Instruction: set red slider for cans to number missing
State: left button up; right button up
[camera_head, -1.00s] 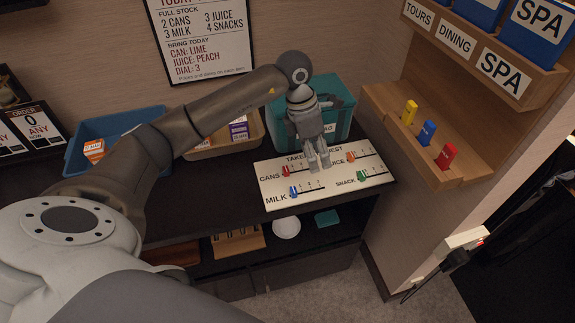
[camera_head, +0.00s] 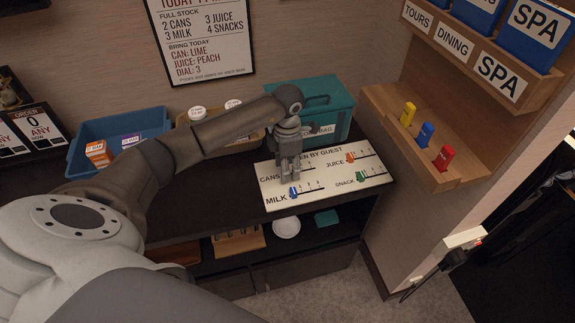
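The white slider board (camera_head: 325,187) lies on the dark counter, with rows labelled CANS, JUICE, MILK and SNACK. My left gripper (camera_head: 290,180) points down over the CANS row at the board's left side. The red cans slider is hidden behind its fingers. I cannot tell if the fingers touch it or how far apart they are. The blue milk slider (camera_head: 293,193) is just below the fingertips, near the left end of its row. The orange juice slider (camera_head: 350,157) and green snack slider (camera_head: 361,177) are clear of the gripper. My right gripper is not in view.
A wall poster (camera_head: 203,38) lists full stock as 2 cans, 3 milk, 3 juice, 4 snacks. A teal bag (camera_head: 335,108) stands behind the board. A blue bin (camera_head: 85,140) and a tan tray (camera_head: 232,147) stand to its left. A wooden shelf (camera_head: 425,160) is at right.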

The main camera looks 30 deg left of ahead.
aim_at(305, 171)
pick_arm(q)
jog(key=shift+f, duration=0.2)
jog(key=shift+c, duration=0.3)
grip_shut()
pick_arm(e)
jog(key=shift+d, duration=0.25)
pick_arm(q)
jog(key=shift+w, duration=0.1)
jog(key=w+d+b, duration=0.1)
jog(key=w, duration=0.1)
jog(key=w+d+b, duration=0.1)
jog(key=w+d, duration=0.1)
jog(key=shift+d+f, duration=0.1)
jog(key=shift+d, duration=0.15)
jog(key=shift+b, duration=0.3)
jog(key=shift+s+a+r, duration=0.1)
jog(key=shift+r, duration=0.1)
jog(key=shift+o, duration=0.3)
grip_release()
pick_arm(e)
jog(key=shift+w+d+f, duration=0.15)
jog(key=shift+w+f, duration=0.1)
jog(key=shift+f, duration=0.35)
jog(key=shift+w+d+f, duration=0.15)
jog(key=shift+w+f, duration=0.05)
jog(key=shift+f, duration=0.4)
